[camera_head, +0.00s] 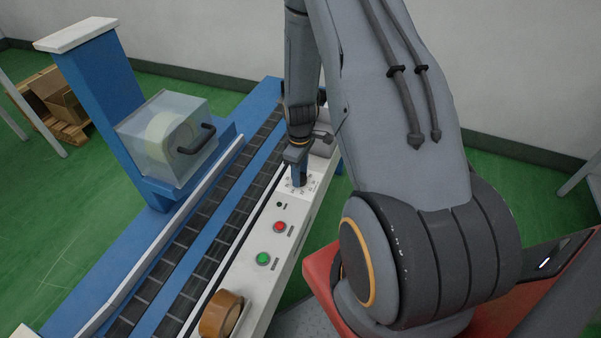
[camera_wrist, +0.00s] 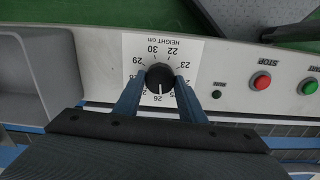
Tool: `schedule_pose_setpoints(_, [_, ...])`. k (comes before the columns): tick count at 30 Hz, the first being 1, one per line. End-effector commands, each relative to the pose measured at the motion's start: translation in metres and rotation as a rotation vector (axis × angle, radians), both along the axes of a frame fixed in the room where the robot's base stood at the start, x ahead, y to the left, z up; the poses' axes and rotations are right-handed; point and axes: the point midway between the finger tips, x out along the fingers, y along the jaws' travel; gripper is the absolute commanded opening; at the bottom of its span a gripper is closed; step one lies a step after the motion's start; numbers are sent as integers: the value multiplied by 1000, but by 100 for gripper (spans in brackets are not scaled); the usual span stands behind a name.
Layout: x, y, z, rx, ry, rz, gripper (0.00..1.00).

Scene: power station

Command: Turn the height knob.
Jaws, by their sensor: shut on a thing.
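The height knob (camera_wrist: 160,77) is a round black knob with a white pointer line, on a white dial plate (camera_wrist: 135,45) marked "HEIGHT cm" with numbers from 22 to 30. In the wrist view its pointer lies near 26. My gripper (camera_wrist: 159,88) has its two blue-grey fingers on either side of the knob, shut on it. In the head view my gripper (camera_head: 299,176) reaches down onto the dial plate (camera_head: 312,184) on the white control panel, and the knob is hidden behind the fingers.
A tape roll (camera_head: 221,314) lies at the panel's near end. The conveyor (camera_head: 208,225) runs alongside.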

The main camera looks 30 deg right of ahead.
Motion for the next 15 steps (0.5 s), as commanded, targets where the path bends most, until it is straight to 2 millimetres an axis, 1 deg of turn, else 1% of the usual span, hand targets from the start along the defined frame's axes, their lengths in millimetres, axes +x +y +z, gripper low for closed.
schedule_pose_setpoints(1, [6,-1,3,-4,-12,43,14])
schedule_pose_setpoints(9, [6,-1,3,-5,-12,281,14])
schedule_pose_setpoints(15, [6,-1,3,-6,-12,416,14])
